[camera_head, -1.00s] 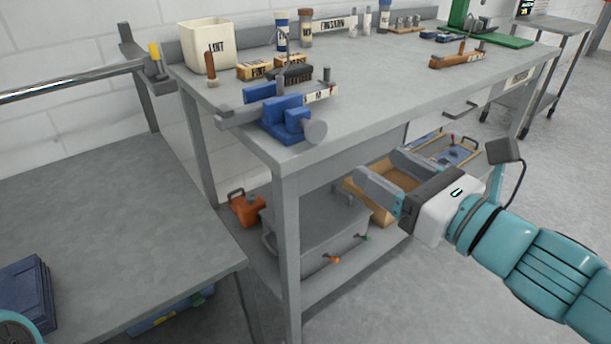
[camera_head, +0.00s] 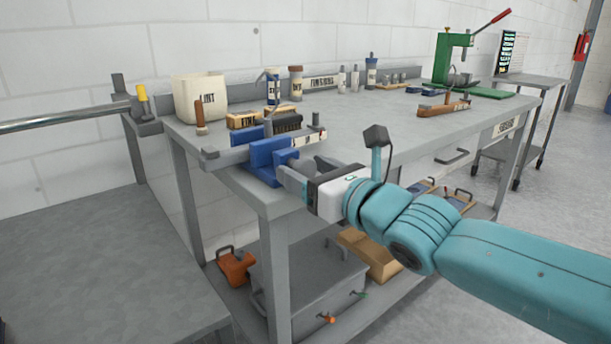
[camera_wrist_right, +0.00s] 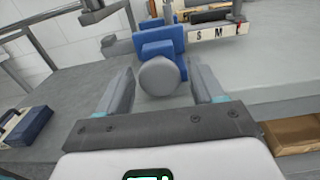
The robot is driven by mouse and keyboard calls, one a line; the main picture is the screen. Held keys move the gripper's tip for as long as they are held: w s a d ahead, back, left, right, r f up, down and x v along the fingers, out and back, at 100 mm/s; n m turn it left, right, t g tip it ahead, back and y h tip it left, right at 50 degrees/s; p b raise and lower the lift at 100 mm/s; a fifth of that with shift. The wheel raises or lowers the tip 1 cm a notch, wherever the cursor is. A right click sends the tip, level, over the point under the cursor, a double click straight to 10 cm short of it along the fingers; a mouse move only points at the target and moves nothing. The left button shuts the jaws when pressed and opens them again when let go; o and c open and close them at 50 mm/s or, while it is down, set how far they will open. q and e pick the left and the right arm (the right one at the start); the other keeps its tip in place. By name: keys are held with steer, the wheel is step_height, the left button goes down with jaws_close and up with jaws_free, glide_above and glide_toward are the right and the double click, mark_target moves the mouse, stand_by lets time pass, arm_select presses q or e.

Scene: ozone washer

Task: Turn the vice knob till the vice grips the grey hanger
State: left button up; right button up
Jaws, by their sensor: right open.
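The blue vice (camera_head: 268,154) sits at the near left corner of the grey workbench; it also shows in the right wrist view (camera_wrist_right: 158,40). Its round grey knob (camera_wrist_right: 159,76) faces my right gripper in the right wrist view, and the gripper hides it in the head view. My right gripper (camera_head: 293,178) is open, its fingers (camera_wrist_right: 160,90) to the left and right of the knob with gaps. My left gripper is not in view.
A white lint bin (camera_head: 200,98), brushes and bottles stand behind the vice on the workbench (camera_head: 400,120). A lower grey table (camera_head: 90,265) is at left, with a metal rail (camera_head: 60,120) above it.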

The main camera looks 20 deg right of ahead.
steer(key=shift+w+a, duration=0.15)
steer(key=shift+w, duration=0.25)
steer(key=c, duration=1)
steer(key=shift+o, duration=0.2)
steer(key=shift+m, duration=0.3)
